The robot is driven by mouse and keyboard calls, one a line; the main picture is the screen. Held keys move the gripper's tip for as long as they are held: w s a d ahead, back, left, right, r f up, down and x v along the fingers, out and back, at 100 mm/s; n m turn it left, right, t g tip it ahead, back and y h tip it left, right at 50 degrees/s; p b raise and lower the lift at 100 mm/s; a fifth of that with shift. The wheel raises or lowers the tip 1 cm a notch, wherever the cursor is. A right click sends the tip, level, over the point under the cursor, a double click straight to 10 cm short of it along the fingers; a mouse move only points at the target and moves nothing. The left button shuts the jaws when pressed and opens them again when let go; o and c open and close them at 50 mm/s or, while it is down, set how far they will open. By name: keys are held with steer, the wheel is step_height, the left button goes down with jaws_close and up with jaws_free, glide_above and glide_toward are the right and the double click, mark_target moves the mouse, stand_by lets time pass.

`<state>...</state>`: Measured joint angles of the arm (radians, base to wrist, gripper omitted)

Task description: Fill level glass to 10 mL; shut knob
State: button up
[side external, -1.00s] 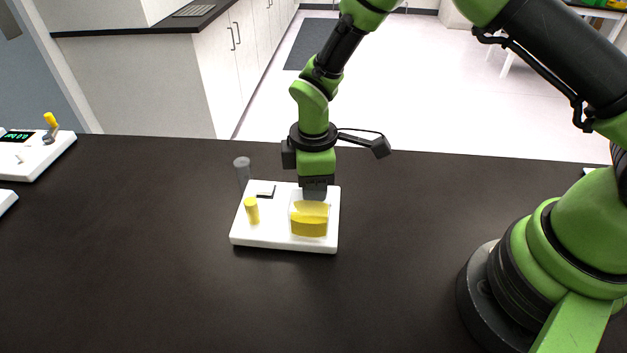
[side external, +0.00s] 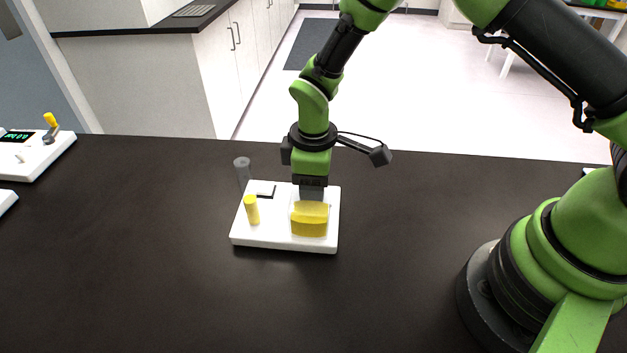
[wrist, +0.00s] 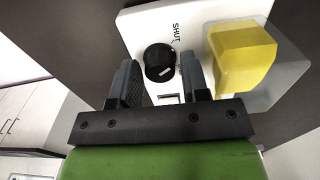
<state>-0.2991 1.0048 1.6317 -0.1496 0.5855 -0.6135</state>
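The knob (wrist: 158,61) is round and black with a white mark, beside the printed word SHUT. It is hidden in the side view. My gripper (wrist: 163,75) is open, one finger on each side of the near part of the knob; I cannot tell whether they touch it. In the side view my gripper (side external: 311,194) points down behind the glass.
A white device (side external: 40,152) with a green display and a yellow-tipped lever sits at the far left. The dark table (side external: 150,290) is clear in front.

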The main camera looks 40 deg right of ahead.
step_height(320, 180, up, 9)
steer(key=shift+r, duration=0.5)
steer(key=s+d+r+m+t+y, duration=0.1)
steer(key=s+d+r+m+t, duration=0.15)
steer(key=r, duration=0.45)
steer(key=s+d+r+m+t, duration=0.1)
steer(key=s+d+r+m, duration=0.1)
steer(key=s+r+m, duration=0.3)
steer(key=s+d+r+m+t, duration=0.1)
steer(key=s+r+m+t, duration=0.1)
steer(key=s, duration=0.3)
steer(key=s+d+r+m+t+y, duration=0.1)
steer(key=s+d+r+m, duration=0.1)
steer(key=s, duration=0.4)
steer(key=shift+s+r+m+t, duration=0.3)
steer(key=shift+r+m+t, duration=0.05)
steer(key=shift+r+m, duration=0.35)
